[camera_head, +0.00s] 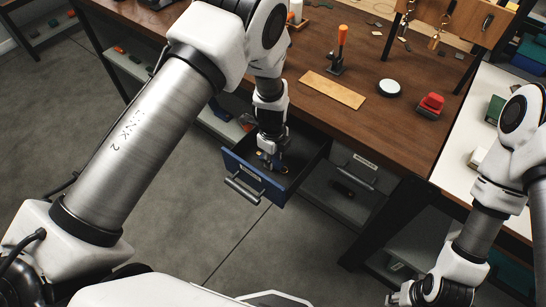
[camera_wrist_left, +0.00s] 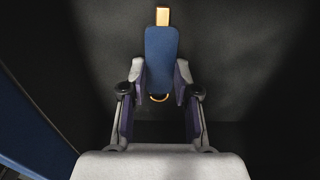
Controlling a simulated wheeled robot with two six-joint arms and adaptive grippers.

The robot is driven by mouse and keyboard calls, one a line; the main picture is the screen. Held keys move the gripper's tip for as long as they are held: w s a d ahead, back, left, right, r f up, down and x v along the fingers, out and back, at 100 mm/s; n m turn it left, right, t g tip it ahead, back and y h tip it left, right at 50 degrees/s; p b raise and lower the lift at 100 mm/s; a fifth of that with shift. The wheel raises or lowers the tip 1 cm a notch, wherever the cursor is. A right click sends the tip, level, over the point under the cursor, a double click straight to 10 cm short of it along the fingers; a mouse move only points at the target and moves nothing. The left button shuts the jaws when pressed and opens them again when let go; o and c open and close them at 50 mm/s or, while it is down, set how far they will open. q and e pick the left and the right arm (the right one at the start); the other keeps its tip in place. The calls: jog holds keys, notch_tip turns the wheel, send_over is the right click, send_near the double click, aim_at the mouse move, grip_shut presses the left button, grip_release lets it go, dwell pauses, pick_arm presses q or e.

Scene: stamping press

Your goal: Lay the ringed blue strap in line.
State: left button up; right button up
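The blue strap (camera_wrist_left: 161,60) has a brass-coloured end piece at its far end and a ring (camera_wrist_left: 159,98) at its near end. It lies lengthwise between the two fingers of my left gripper (camera_wrist_left: 161,80), whose pads meet both of its long edges. In the head view my left gripper (camera_head: 268,158) reaches down into the open blue drawer (camera_head: 243,178); its fingers and the strap are small and partly hidden there. My right gripper (camera_head: 400,296) is low at the bottom edge, partly cut off, and its fingers are unclear.
A wooden strip (camera_head: 332,89), an orange-handled clamp (camera_head: 338,52), a white round dish (camera_head: 389,87) and a red object (camera_head: 431,104) stand on the brown bench (camera_head: 290,75). A hook board (camera_head: 480,22) stands at the back. Drawer walls surround my left gripper.

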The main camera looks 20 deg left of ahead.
pick_arm(q)
jog(key=shift+w+r+p, duration=0.1)
jog(key=shift+r+p, duration=0.35)
jog(key=shift+p, duration=0.05)
notch_tip(320, 180, up, 4)
jog(key=p, duration=0.4)
jog(key=shift+r, duration=0.15)
